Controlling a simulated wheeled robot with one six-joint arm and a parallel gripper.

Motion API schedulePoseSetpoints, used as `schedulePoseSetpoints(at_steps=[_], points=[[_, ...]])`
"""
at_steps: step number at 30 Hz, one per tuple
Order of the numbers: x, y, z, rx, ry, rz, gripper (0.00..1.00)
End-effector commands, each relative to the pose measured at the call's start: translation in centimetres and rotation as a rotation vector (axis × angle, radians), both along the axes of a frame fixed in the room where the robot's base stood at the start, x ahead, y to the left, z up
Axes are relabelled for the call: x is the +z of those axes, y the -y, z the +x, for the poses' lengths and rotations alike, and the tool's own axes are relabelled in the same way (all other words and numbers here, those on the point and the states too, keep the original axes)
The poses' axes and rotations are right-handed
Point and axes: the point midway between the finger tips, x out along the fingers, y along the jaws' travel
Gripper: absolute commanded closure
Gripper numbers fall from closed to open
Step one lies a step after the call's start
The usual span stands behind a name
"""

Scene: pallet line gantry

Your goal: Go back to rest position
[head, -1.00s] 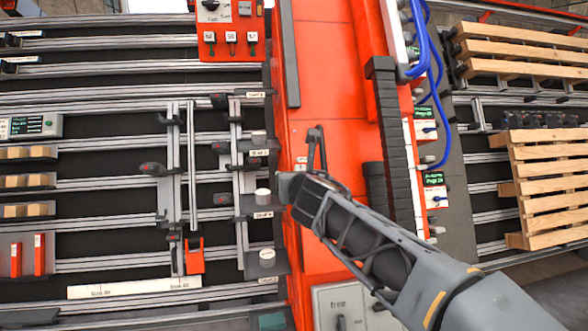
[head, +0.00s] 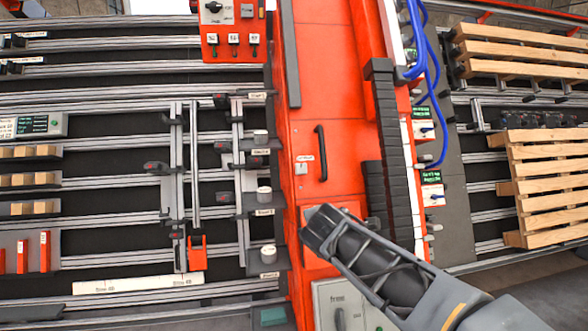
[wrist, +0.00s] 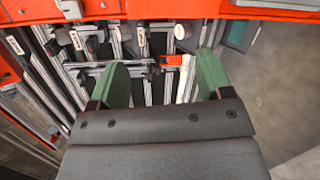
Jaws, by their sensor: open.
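My gripper (wrist: 162,82) shows in the wrist view as two green fingers held wide apart, with nothing between them. In the head view my arm reaches in from the lower right, and its end (head: 322,226) is over the red panel (head: 313,105), below a black bar handle (head: 321,153). The fingers cannot be made out in the head view. The arm end is apart from the handle in the picture; its height over the panel is hard to tell.
Left are aluminium rails with a sliding frame (head: 193,150), white round pieces on grey holders (head: 264,195), and wooden blocks (head: 18,180). Right are blue hoses (head: 437,100) and wooden pallets (head: 548,190). A grey "free" switch box (head: 345,305) sits at the bottom.

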Motion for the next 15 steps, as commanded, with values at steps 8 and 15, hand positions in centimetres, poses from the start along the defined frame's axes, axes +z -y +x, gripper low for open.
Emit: schedulePoseSetpoints(at_steps=[8,15], points=[[-7.4,6.6,-11.0,-0.936,-0.37,0.792,0.28],[-8.7,9.2,-19.4,-1.455,-0.505,1.121,0.28]])
